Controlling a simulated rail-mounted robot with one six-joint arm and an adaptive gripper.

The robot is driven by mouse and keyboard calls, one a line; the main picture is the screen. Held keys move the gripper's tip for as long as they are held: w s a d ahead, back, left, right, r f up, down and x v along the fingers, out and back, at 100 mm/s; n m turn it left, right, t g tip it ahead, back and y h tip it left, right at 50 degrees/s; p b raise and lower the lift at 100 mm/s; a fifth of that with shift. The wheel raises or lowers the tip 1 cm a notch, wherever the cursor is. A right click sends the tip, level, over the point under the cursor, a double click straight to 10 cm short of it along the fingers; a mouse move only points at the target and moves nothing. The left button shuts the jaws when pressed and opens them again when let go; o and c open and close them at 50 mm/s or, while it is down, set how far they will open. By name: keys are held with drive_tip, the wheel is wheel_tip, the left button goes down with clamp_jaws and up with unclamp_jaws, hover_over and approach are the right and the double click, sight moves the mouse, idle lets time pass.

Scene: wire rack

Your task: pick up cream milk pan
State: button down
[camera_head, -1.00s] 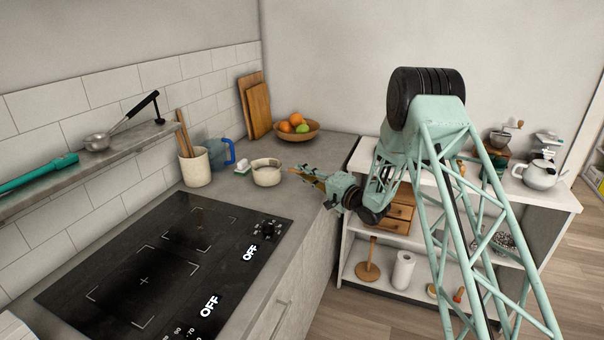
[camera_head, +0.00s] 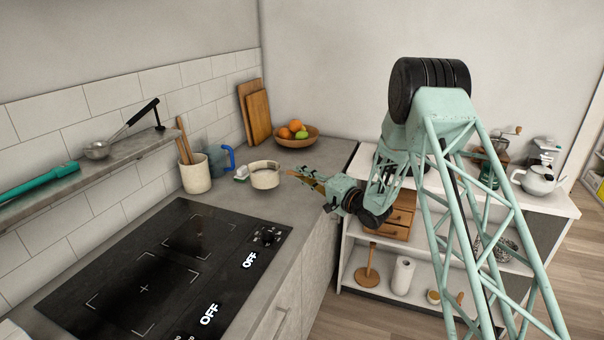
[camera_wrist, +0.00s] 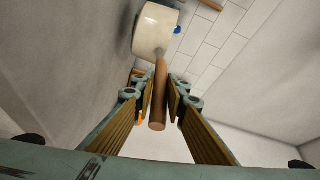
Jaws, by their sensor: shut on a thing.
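The cream milk pan (camera_head: 265,181) is at the far part of the counter, beyond the black hob. Its wooden handle points right, toward my gripper (camera_head: 291,174). In the wrist view the pan (camera_wrist: 156,29) is at the top, and its brown handle (camera_wrist: 159,92) runs down between the two fingers of my gripper (camera_wrist: 160,88). The gripper is shut on the handle. I cannot tell clearly whether the pan's base touches the counter.
A utensil pot (camera_head: 195,176), a blue jug (camera_head: 219,161) and a small white item (camera_head: 241,173) stand left of the pan. A fruit bowl (camera_head: 297,141) is behind it. The black hob (camera_head: 160,275) is in front. A white shelf unit (camera_head: 350,262) stands right.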

drive_tip(key=s+r+p, duration=0.1)
drive_tip(key=s, duration=1.2)
drive_tip(key=shift+r, duration=0.2)
idle(0.4)
drive_tip(key=shift+s, duration=0.3)
idle(0.3)
drive_tip(key=shift+w+d, duration=0.1)
drive_tip(key=shift+d, duration=0.05)
idle(1.4)
drive_tip(key=w+d+r+m+t+h, duration=0.1)
drive_tip(key=d+r+m+t+h, duration=0.1)
drive_tip(key=d, duration=0.8)
drive_tip(key=w+d+r+m+t+h, duration=0.2)
drive_tip(key=d+m+h, duration=0.2)
drive_tip(key=d+h, duration=0.3)
drive_tip(key=w+d+r+m+t+h, duration=0.1)
drive_tip(key=d+r+m+t+h, duration=0.1)
drive_tip(key=d, duration=1.1)
drive_tip(key=r+m+h, duration=0.1)
drive_tip(key=h, duration=0.1)
drive_tip(key=shift+w+m+h, duration=0.2)
drive_tip(key=shift+m+h, duration=0.2)
drive_tip(key=shift+s, duration=0.1)
